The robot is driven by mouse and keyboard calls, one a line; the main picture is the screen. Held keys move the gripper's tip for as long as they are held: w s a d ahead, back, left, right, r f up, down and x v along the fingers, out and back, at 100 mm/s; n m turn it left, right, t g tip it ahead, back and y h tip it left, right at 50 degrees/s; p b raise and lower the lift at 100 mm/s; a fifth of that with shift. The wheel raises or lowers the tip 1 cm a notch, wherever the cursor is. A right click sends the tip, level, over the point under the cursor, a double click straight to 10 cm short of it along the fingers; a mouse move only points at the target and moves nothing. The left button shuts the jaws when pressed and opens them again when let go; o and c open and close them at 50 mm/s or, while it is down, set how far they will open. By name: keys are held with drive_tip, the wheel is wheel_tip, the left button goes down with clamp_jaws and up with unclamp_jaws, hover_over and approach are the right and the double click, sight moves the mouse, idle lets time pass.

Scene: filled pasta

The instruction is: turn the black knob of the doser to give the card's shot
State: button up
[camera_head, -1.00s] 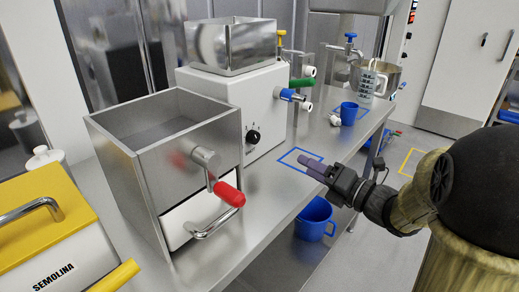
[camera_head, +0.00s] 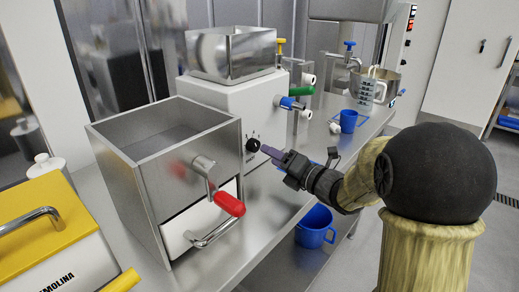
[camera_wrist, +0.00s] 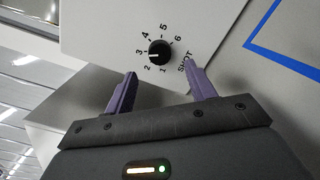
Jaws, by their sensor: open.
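The white doser (camera_head: 235,105) stands on the steel counter with a steel hopper on top. Its black knob (camera_head: 253,145) is on the front face near the lower corner. In the wrist view the black knob (camera_wrist: 159,52) sits in a dial marked 1 to 6 with the word SHOT; its white mark points left, between 2 and 3. My gripper (camera_head: 266,151) is just in front of the knob. In the wrist view my gripper (camera_wrist: 162,80) has its two purple fingers apart, with the knob beyond and between their tips, apparently not touched. No card is visible.
A steel bin with a red-handled crank (camera_head: 229,204) stands close to the left of my gripper. Blue and green handled valves (camera_head: 290,103) are on the doser's right. A blue bucket (camera_head: 315,226) is below the counter edge.

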sight(256, 148)
drive_tip(key=x, duration=0.6)
drive_tip(key=c, duration=1)
